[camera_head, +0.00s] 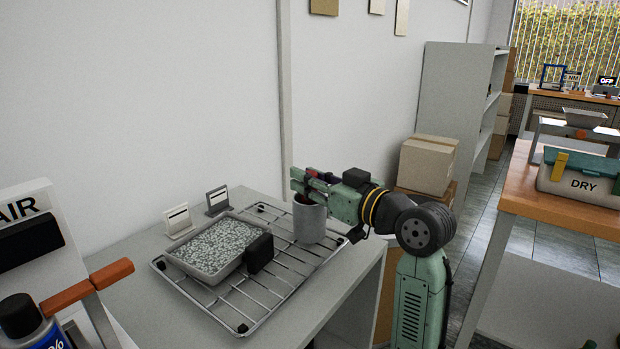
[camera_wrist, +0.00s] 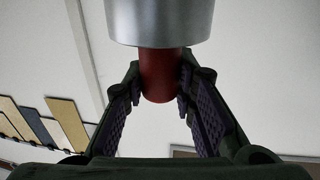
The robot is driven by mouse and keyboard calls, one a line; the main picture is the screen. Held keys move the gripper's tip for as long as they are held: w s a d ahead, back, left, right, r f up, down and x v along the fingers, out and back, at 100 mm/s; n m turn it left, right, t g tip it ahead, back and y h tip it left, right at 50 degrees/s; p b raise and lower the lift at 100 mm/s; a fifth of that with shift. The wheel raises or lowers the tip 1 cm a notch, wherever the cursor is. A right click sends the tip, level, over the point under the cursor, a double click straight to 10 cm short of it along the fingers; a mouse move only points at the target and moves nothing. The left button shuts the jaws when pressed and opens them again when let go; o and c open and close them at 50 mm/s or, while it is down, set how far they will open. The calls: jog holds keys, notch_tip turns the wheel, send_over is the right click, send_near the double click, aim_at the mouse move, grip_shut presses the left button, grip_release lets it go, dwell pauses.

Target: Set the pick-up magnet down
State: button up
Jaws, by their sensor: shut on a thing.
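The pick-up magnet shows as a grey metal cylinder (camera_head: 309,222) below my gripper (camera_head: 306,184) in the head view. In the wrist view its red handle (camera_wrist: 160,76) is between my two fingers, and the metal body (camera_wrist: 160,20) fills the top of the picture. My gripper, also in the wrist view (camera_wrist: 158,90), is shut on the red handle. The magnet is upright at the right rear part of a wire rack (camera_head: 270,294) on a grey bench. I cannot tell whether its underside touches the rack.
A grey tray (camera_head: 208,277) of speckled chips and a black block (camera_head: 259,253) are on the rack, left of the magnet. Two small card stands (camera_head: 178,221) (camera_head: 217,200) are behind. The wall is close behind. A bottle (camera_head: 28,325) is at the front left. The rack's front right is clear.

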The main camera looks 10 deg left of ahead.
jog(key=shift+f, duration=0.15)
jog(key=o, duration=1)
jog(key=shift+o, duration=0.2)
jog(key=shift+d+r, duration=0.1)
jog(key=shift+r, duration=0.1)
jog(key=b+v, duration=0.2)
jog(key=v, duration=1)
jog(key=shift+a, duration=0.2)
